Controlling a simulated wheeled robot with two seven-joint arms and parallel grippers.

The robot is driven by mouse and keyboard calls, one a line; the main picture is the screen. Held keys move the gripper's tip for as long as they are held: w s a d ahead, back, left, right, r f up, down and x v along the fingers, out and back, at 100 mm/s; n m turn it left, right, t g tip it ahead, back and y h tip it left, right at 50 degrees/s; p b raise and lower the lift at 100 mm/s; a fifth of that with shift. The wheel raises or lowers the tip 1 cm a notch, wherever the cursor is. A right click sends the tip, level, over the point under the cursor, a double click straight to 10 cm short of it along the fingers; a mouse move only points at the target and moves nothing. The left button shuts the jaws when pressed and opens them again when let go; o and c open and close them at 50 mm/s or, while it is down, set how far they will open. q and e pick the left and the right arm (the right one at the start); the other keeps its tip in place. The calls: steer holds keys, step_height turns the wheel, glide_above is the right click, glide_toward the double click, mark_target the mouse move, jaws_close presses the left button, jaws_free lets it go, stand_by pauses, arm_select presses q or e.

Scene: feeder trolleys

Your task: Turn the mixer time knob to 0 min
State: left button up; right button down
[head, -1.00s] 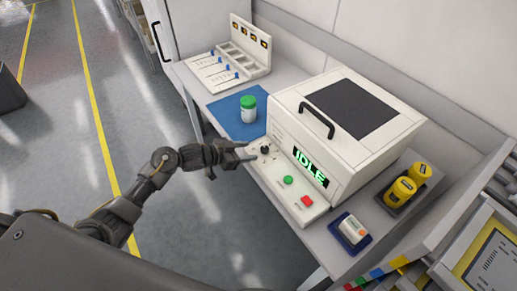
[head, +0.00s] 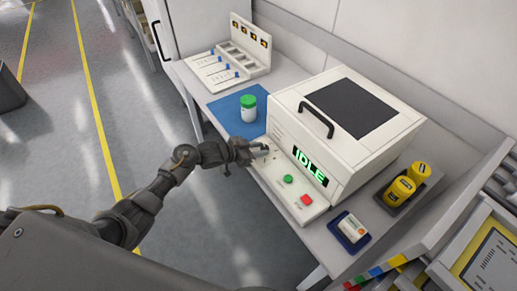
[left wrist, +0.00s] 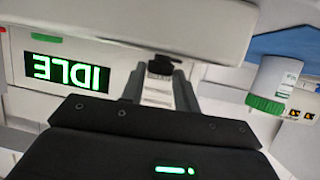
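The mixer (head: 345,135) is a white box with a dark top panel and a green "IDLE" display (head: 310,167); the display shows upside down in the left wrist view (left wrist: 72,73). The black time knob (left wrist: 162,65) is on the mixer's front panel, and my gripper hides it in the head view. My left gripper (head: 262,149) is at the left end of that panel. In the left wrist view its two fingers (left wrist: 161,78) are apart, with the knob at their tips between them. Whether they touch it is unclear. My right gripper is not in view.
A green button (head: 288,180) and a red button (head: 307,199) sit on the same panel. A green-lidded jar (head: 248,108) stands on a blue mat (head: 228,120) close behind my gripper. Yellow containers (head: 400,188) and a small device on a blue base (head: 349,230) are at right.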

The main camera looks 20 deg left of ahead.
arm_select(q)
steer(key=shift+c, duration=0.9)
stand_by(0.5)
steer(key=o, duration=1)
steer(key=shift+c, duration=0.2)
steer(key=b+v, duration=0.1)
steer(key=v, duration=0.9)
steer(key=shift+s+a, duration=0.25)
steer(key=shift+a, duration=0.05)
steer(key=shift+r, duration=0.1)
